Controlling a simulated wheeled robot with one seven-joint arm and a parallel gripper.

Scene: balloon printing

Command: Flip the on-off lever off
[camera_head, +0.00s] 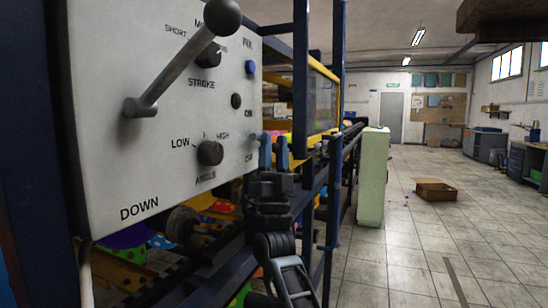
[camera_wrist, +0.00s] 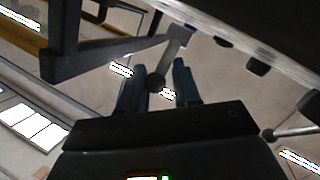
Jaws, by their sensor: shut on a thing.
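The on-off lever (camera_wrist: 174,45) is a short grey stick with a dark ball knob (camera_wrist: 156,82), standing out from the control panel in the wrist view. My gripper (camera_wrist: 158,84) has its two dark fingers on either side of the knob and is shut on the lever. In the head view my gripper (camera_head: 273,150) is at the right edge of the white control panel (camera_head: 105,90), by the small ON and lower labels. There the fingers mostly hide the lever, so its exact tilt is hard to tell.
A large ball-ended lever (camera_head: 180,65) juts from the panel's left side, with STROKE (camera_head: 209,55) and ANGLE (camera_head: 210,153) knobs beside it. Blue frame posts (camera_head: 301,80) stand close right of my gripper. A pale green cabinet (camera_head: 373,175) and open floor lie further right.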

